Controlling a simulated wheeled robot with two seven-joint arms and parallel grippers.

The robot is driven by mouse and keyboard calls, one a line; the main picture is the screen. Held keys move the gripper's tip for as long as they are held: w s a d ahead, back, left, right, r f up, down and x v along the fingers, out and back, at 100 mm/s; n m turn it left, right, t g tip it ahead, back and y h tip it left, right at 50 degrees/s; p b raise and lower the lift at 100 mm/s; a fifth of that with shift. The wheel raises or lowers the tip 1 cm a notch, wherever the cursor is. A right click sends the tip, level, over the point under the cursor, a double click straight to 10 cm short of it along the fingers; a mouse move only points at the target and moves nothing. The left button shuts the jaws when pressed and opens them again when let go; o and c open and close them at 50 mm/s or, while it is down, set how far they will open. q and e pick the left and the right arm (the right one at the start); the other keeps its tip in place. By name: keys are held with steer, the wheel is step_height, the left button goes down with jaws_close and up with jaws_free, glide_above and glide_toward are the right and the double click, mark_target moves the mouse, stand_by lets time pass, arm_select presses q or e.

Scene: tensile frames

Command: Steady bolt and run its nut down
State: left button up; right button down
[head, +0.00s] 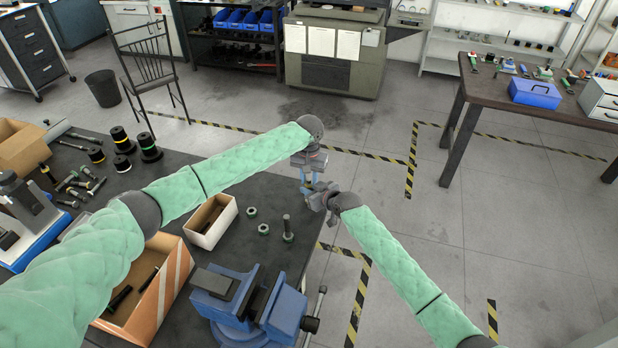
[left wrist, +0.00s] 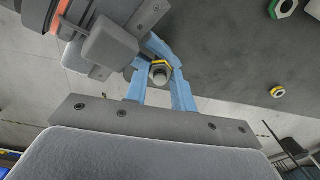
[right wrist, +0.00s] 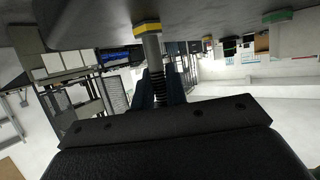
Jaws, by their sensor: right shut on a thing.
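The bolt (right wrist: 152,50) is grey, with a threaded part between the fingers of my right gripper (right wrist: 160,88) and a yellow-banded hex part beyond them. My right gripper, also in the head view (head: 318,195), is shut on the bolt. In the left wrist view, a yellow-banded hex (left wrist: 161,63) shows behind the bolt's round end (left wrist: 160,75); I cannot tell whether this hex is the nut or the head. My left gripper (head: 306,178) is open, its blue fingers spread on both sides of the bolt. Whether they touch it is unclear.
Loose nuts (head: 251,212) and an upright bolt (head: 287,226) stand on the dark table (head: 275,195). Open floor lies beyond the table edge.

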arm_select(q)
jaws_close()
steer(key=m, duration=0.4)
steer(key=shift+m, duration=0.4)
steer(key=o, duration=0.6)
jaws_free()
steer(key=shift+o, duration=0.2)
steer(key=shift+r, duration=2.25)
